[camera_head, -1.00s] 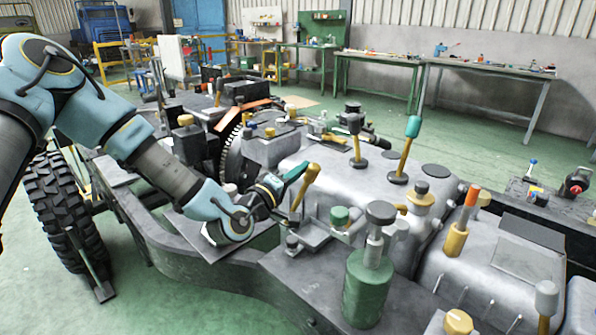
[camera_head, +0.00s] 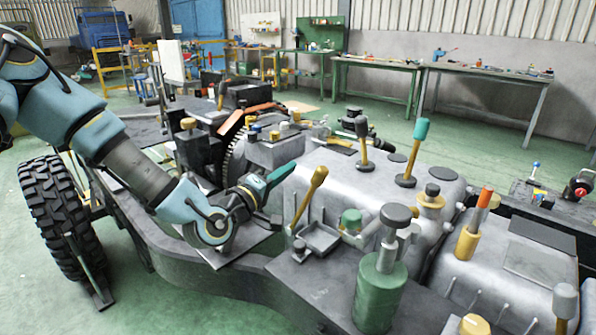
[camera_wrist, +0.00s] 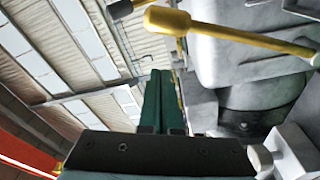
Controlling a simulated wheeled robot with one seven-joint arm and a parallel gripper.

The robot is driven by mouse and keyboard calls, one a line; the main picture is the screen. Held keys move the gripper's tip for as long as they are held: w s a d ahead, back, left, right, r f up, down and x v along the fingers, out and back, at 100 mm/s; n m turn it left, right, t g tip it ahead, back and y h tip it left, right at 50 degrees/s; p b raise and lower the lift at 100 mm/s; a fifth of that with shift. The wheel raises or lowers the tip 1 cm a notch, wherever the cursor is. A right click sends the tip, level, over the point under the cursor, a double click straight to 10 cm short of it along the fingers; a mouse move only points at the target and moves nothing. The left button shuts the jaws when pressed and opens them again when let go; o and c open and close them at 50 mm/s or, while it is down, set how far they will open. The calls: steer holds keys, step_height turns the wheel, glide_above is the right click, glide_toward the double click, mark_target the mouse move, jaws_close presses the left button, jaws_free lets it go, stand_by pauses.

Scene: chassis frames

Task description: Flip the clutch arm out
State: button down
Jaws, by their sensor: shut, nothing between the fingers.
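A yellow lever with a rounded knob (camera_head: 312,192), which looks like the clutch arm, stands tilted to the right beside a small grey tray on the chassis. In the wrist view the lever (camera_wrist: 235,35) crosses the upper right, its knob end pointing left. My gripper (camera_head: 282,173) is just left of the knob, with a visible gap between them. Its green fingers (camera_wrist: 161,75) are together and empty, and the knob lies above and right of their tips in the wrist view. The lever's lower end is partly unclear.
A green cylinder with a grey knob (camera_head: 380,290) stands right of the lever. The grey gearbox housing (camera_head: 330,165) lies behind, with upright levers (camera_head: 413,150) on it. A tyre (camera_head: 62,215) is at left. Workbenches (camera_head: 485,75) stand far back.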

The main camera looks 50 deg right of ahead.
steer(key=a+b, duration=0.1)
steer(key=a, duration=0.4)
steer(key=shift+s+f, duration=0.1)
stand_by(0.4)
steer(key=w+a+f+m+y, duration=0.1)
steer(key=w+a+f+y, duration=0.1)
steer(key=w, duration=0.1)
steer(key=w+a+f+y, duration=0.2)
steer(key=a, duration=0.1)
steer(key=w+a+f+m+t+y+p, duration=0.1)
steer(key=w+a+f, duration=0.1)
steer(key=w+a, duration=0.1)
steer(key=shift+w+f+m+y, duration=0.25)
steer(key=shift+w+m+y, duration=0.05)
steer(key=shift+w+y, duration=0.1)
steer(key=w+a+n+t+y+p, duration=0.1)
steer(key=w+a+y, duration=0.35)
steer(key=a, duration=0.65)
steer(key=w+a+t+y, duration=0.1)
steer(key=w+a+y, duration=0.35)
steer(key=a, duration=0.65)
steer(key=s+a+r+n+g+y, duration=0.1)
steer(key=s+a+r, duration=0.2)
steer(key=a, duration=0.6)
steer(key=s+a+r+n+g+y+p, duration=0.1)
steer(key=s+a+r+n+g+y, duration=0.1)
steer(key=a, duration=0.8)
steer(key=shift+s+a+r+n+y, duration=0.15)
steer(key=shift+s+r+n+y, duration=0.15)
steer(key=shift+s+r, duration=0.35)
